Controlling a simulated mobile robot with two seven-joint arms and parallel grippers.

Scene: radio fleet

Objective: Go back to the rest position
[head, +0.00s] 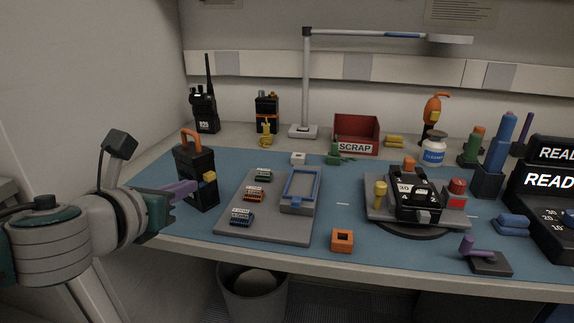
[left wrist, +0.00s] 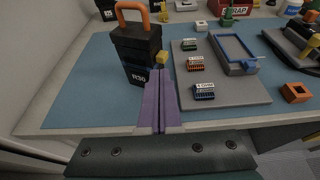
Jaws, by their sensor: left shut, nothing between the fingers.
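My left gripper (head: 184,189) comes in from the left in the head view, with purple fingers shut and nothing between them. Its fingertips are beside a black box-shaped unit (head: 197,178) with an orange loop handle on top and a yellow knob on its side. In the left wrist view the shut fingers (left wrist: 160,92) point at the front of this black unit (left wrist: 136,55), close to its lower right side. I cannot tell whether they touch it. My right gripper is not in view.
A grey board (head: 262,229) with small connector blocks and a blue-framed tray lies right of the black unit. A grey stand (head: 372,212) holds a radio. An orange block (head: 342,240) lies near the front edge. A red scrap bin (head: 371,123) stands at the back. A waste bin (head: 262,300) is below.

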